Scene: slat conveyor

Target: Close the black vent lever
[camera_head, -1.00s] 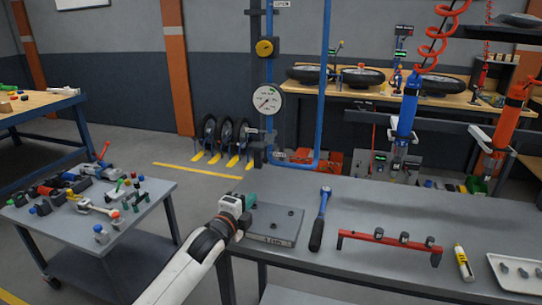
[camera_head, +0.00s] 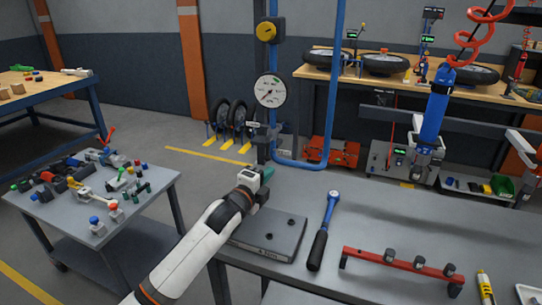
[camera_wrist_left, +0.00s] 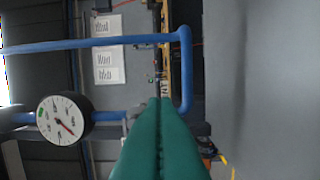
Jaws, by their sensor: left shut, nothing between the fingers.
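My left gripper (camera_head: 268,174) is shut and empty, its green fingertips just in front of the lower part of the dark post (camera_head: 261,148). In the left wrist view its closed green fingers (camera_wrist_left: 160,140) point forward. A round white pressure gauge (camera_head: 270,91) is mounted above on the post and also shows in the left wrist view (camera_wrist_left: 65,119). Small dark fittings (camera_head: 273,129) sit below the gauge beside a white label (camera_head: 252,124). The black vent lever is too small and dark to tell apart from them. My right gripper is not in view.
A blue pipe (camera_head: 333,100) runs down right of the post and bends back to it. A grey bench (camera_head: 395,220) holds a flat grey block (camera_head: 285,237), a blue-headed ratchet (camera_head: 326,225) and a red bar (camera_head: 400,264). A cluttered cart (camera_head: 100,225) stands left.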

